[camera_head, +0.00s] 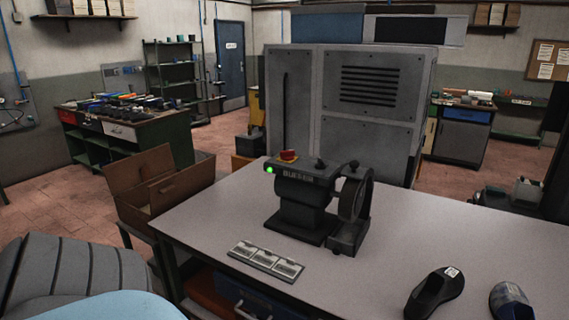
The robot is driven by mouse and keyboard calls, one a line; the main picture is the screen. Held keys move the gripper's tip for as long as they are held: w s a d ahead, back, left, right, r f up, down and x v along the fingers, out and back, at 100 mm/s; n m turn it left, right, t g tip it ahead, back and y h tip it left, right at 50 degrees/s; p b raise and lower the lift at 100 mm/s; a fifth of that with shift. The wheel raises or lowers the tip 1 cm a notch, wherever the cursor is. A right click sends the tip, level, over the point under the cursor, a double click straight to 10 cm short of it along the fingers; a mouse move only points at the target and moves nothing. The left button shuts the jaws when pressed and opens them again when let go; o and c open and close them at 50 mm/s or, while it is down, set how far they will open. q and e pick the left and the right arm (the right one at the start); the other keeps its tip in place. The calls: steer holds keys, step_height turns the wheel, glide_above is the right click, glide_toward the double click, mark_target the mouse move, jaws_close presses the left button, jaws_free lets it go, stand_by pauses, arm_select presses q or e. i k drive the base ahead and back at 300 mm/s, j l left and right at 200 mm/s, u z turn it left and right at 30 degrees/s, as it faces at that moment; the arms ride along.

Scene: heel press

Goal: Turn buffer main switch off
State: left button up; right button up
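A dark bench machine with a wheel (300,208), apparently the buffer, stands upright on the grey worktable (430,225). A red switch knob on a yellow base (288,156) sits on its top left. A green lamp (269,170) on its left front corner is lit. A label on its front is too small to read surely. The wheel (357,200) is on its right side. Two black knobs stick up on top, right of the red switch. The switch's exact position cannot be told. Neither of my grippers is in view.
Three small plates (265,260) lie in front of the machine. A black shoe (435,292) and a blue shoe (510,301) are at the front right. An open brown box (155,190) stands left of the table. A large grey cabinet (350,100) stands behind.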

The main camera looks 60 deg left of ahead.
mark_target(289, 155)
steer(key=u, duration=1.65)
